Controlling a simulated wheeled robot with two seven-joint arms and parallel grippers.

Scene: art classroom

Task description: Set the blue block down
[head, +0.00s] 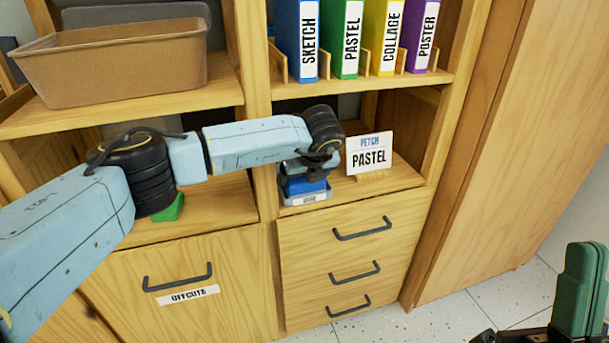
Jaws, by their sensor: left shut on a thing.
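The blue block (306,186) is in my left gripper (307,172), which is shut on it. The block is upright at a small grey tray with a label (306,199), in the middle right shelf bay. My gripper hides its top, and I cannot tell whether its underside touches the tray.
A card reading "FETCH PASTEL" (369,153) stands right of the tray. A green thing (170,208) is partly hidden behind my left arm. A brown bin (115,62) and several labelled binders (350,38) are above. Drawers (350,262) are below.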

